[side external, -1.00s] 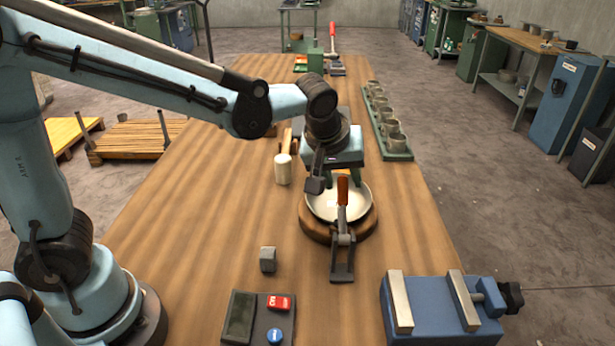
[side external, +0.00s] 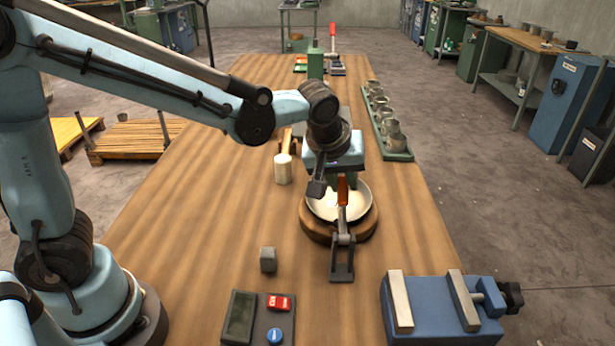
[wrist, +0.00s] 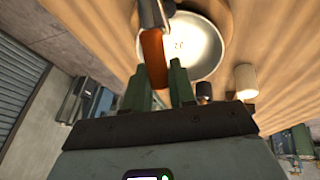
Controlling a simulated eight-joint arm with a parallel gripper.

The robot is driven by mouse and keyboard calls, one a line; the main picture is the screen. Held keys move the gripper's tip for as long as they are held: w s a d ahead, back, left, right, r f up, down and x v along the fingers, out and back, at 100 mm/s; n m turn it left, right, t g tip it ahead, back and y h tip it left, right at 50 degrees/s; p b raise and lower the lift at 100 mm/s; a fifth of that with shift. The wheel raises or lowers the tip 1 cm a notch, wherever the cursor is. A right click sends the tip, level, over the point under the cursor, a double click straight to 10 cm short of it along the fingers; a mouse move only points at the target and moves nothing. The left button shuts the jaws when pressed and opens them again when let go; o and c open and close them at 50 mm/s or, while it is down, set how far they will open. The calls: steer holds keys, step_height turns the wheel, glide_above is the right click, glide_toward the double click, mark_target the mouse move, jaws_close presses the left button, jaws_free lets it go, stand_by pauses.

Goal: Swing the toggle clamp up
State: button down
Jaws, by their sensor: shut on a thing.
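The toggle clamp (side external: 342,262) stands at the near edge of a round wooden disc (side external: 316,230). Its orange handle (side external: 342,190) points up in the side view, in front of a pale bowl (side external: 324,210) on the disc. My gripper (side external: 346,180) is at the upper part of the handle, with its fingers partly hidden behind it. In the wrist view my gripper (wrist: 162,85) has its green fingers shut on the orange handle (wrist: 153,58). The bowl (wrist: 200,45) lies beyond the handle there.
A white cylinder (side external: 283,169) stands left of the disc. A green rack of metal cups (side external: 396,152) is at the right back. A grey block (side external: 268,260), a button box (side external: 258,318) and a blue vise (side external: 440,312) are nearer. The tabletop on the left is clear.

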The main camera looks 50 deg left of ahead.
steer(key=shift+s, duration=0.1)
steer(key=shift+s+d+r+t+y, duration=0.35)
steer(key=shift+d+r+t+y, duration=0.1)
steer(key=shift+r+t, duration=0.1)
steer(key=shift+s+d+r+t+y, duration=0.3)
steer(key=shift+r+t+y, duration=0.15)
steer(key=shift+r, duration=0.05)
steer(key=s+d+r+t+y, duration=0.1)
steer(key=t, duration=0.1)
steer(key=s+d+m+t+y, duration=0.1)
steer(key=s+d+y, duration=0.1)
steer(key=s+d+r+t+y, duration=0.1)
steer(key=t, duration=0.1)
steer(key=shift+s+d+r+m+t, duration=0.2)
steer(key=shift+d+r+m+t, duration=0.05)
steer(key=shift+r+m+t, duration=0.1)
steer(key=shift+s+d+f+m+t+y, duration=0.15)
steer(key=shift+s+d+m+t+y, duration=0.1)
steer(key=shift+s+d+t+y, duration=0.6)
steer(key=shift+s+d+f+m+t+y, duration=0.1)
steer(key=shift+s+d+m+t+y, duration=0.1)
steer(key=shift+s+d+t+y, duration=0.65)
steer(key=shift+w+a, duration=0.15)
steer(key=shift+a, duration=0.15)
steer(key=c, duration=1)
jaws_free()
steer(key=shift+c, duration=0.2)
